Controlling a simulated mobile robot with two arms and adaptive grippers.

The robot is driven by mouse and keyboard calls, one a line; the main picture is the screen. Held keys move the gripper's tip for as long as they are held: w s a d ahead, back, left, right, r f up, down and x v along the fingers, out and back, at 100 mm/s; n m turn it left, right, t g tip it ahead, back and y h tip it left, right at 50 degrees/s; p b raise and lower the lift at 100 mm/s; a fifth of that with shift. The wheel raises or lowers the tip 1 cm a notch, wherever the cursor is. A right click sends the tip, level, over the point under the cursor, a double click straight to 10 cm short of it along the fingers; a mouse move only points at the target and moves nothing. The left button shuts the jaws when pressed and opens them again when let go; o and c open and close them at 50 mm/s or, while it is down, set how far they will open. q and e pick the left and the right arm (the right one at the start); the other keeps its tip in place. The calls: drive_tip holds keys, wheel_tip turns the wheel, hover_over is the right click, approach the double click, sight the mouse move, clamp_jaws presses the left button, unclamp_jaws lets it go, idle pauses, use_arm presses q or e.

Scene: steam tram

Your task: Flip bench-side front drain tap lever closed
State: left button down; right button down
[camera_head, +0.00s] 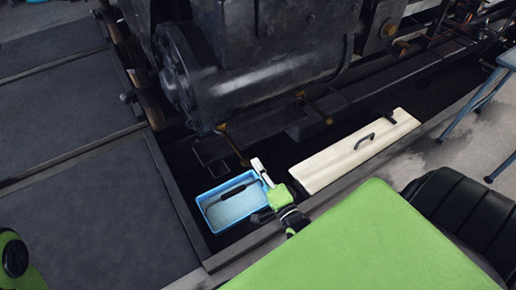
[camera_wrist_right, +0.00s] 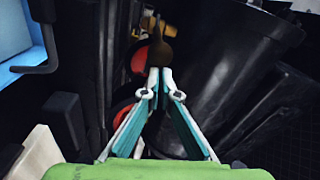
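A brass-brown drain tap lever (camera_head: 236,148) hangs below the front of the dark cylinder (camera_head: 265,85) in the head view and slopes down to the right. My right gripper (camera_head: 259,166) is just right of its lower end. In the right wrist view the fingertips (camera_wrist_right: 160,78) are together, with a rounded brown knob (camera_wrist_right: 158,56) right at or just past them. I cannot tell whether they touch. No gap shows between the tips. A second brass fitting (camera_head: 320,112) sits further right under the cylinder. My left gripper is out of view.
A blue tray (camera_head: 207,218) lies in the pit below my right gripper. A pale board with a dark handle (camera_head: 335,163) lies right of it. A blue-legged bench (camera_head: 480,98) stands at far right. Dark floor panels (camera_head: 80,200) fill the left side.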

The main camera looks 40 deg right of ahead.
drive_tip(key=s, duration=0.6)
drive_tip(key=shift+s+a+f, duration=0.25)
drive_tip(key=shift+s+a, duration=0.05)
